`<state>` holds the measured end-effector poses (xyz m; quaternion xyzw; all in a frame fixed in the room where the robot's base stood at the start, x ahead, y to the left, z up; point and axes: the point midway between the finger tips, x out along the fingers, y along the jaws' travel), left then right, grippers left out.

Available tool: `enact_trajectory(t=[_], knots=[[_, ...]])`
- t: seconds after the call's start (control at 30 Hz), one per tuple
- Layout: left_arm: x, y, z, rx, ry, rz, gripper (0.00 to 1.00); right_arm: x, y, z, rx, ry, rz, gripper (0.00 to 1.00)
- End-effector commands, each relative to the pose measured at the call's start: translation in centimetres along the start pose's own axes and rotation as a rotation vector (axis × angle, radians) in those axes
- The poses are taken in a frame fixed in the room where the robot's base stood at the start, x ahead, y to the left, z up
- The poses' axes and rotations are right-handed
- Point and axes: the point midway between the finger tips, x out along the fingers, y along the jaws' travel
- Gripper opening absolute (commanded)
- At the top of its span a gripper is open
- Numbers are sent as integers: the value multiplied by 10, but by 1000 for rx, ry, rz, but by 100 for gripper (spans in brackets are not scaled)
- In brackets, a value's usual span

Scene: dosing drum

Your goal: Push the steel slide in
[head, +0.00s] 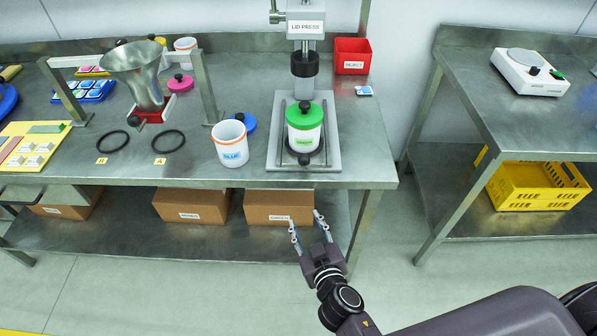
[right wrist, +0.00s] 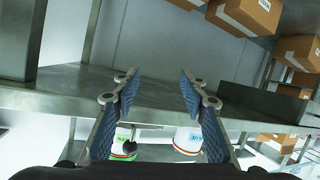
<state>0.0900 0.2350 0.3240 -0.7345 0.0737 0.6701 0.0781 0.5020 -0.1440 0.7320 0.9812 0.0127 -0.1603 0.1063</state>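The lid press (head: 304,45) stands at the back of the steel bench, over a flat steel base with slots. The steel slide (head: 277,146) seems to be part of this base; its exact outline is hard to tell. A dark knob (head: 304,160) shows at its front. A white jar with a green lid (head: 304,127) stands upright on it, forward of the press head. My right gripper (head: 306,221) is open and empty, in front of the bench edge and below the top. Its two spread fingers (right wrist: 157,90) show in the right wrist view. My left gripper is not in view.
A white jar with blue label (head: 231,144) stands left of the press. A funnel (head: 139,75) hangs in a stand farther left, behind two black rings. A red reject bin (head: 352,56) is at the back right. Boxes (head: 280,207) sit on the lower shelf.

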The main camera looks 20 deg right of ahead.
Motion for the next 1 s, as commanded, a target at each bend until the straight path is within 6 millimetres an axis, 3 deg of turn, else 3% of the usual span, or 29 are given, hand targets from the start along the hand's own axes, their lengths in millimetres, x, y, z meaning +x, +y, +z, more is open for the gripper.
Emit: enact_trajectory(t=[0.03,0.1,0.2,0.3,0.47,0.8,1.0], knots=[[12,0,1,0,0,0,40,-1,9,-29,11,72,31,40],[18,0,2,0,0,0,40,-8,23,-68,20,157,69,40],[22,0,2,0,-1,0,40,-20,39,-108,31,243,110,40],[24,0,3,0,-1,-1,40,-27,48,-130,36,289,132,40],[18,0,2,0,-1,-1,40,-22,53,-143,37,305,139,40],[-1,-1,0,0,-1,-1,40,26,60,-157,34,302,138,40],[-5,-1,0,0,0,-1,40,42,62,-160,36,301,138,40]])
